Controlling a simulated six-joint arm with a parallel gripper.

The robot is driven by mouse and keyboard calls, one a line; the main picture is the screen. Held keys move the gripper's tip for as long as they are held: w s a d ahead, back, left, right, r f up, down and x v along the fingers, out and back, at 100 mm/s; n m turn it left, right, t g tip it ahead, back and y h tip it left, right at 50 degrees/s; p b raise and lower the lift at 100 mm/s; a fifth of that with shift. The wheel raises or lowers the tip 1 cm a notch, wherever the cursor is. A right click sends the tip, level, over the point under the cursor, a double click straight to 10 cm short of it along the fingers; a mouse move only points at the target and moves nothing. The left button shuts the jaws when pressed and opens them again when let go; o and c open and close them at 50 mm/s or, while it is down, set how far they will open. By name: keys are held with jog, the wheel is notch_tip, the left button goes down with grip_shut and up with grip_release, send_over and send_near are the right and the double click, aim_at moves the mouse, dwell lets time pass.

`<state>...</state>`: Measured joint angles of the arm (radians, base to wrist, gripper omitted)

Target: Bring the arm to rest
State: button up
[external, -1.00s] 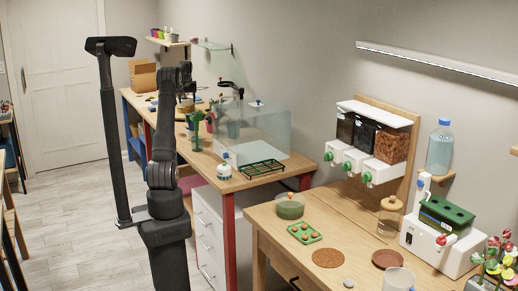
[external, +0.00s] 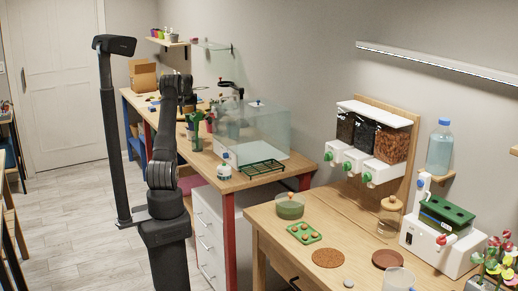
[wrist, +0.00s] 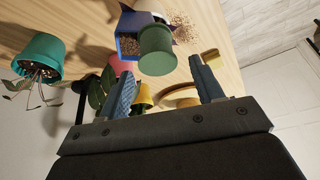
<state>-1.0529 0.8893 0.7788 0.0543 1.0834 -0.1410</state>
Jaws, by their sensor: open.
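My arm (external: 164,150) stands folded upright beside the long workbench in the external view, its elbow high. My gripper shows in the wrist view (wrist: 162,66) with its two blue-grey fingers spread apart and nothing held between them. In the external view the gripper is mostly hidden behind my forearm. A green cylinder (wrist: 157,50) and a blue box (wrist: 130,46) appear beyond the fingertips, over the wooden bench top; I see no contact with them.
A teal pot (wrist: 40,55) with a plant lies at the left of the wrist view. Loose brown bits (wrist: 184,30) lie on the bench. A glass tank (external: 258,130) and a green rack (external: 262,168) stand on the bench.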

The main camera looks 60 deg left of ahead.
jog(key=shift+r, duration=0.45)
